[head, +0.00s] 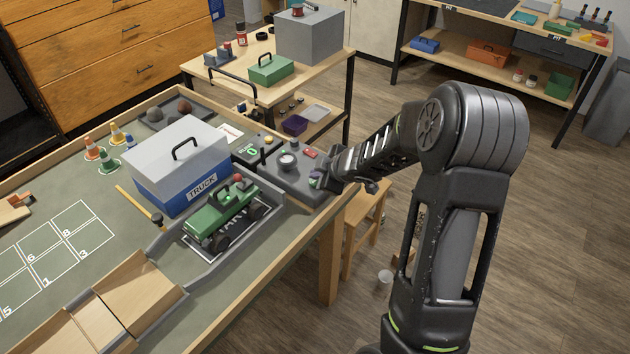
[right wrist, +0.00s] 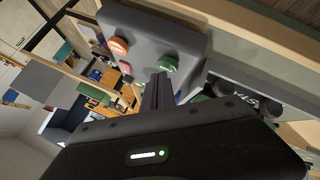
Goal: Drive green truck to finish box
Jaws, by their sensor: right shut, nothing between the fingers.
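The green truck (head: 222,217) stands on a dark pad with white lettering, between grey side rails on the table. A grey control panel (head: 268,172) lies behind it, with a round knob (head: 287,161) and a red button (head: 309,153). My right gripper (head: 326,181) is shut and empty at the panel's right end. In the right wrist view its fingers (right wrist: 158,92) are close to a green button (right wrist: 168,64) on the panel; contact cannot be told. An orange-red button (right wrist: 118,46) is also there. No box marked finish can be made out. My left gripper is not in view.
A blue box marked TRUCK with a pale lid (head: 180,148) stands left of the truck. Wooden ramps (head: 138,290) lie in front of the truck. Cones (head: 93,148) and a numbered grid (head: 60,250) are at left. A side table (head: 235,75) stands behind.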

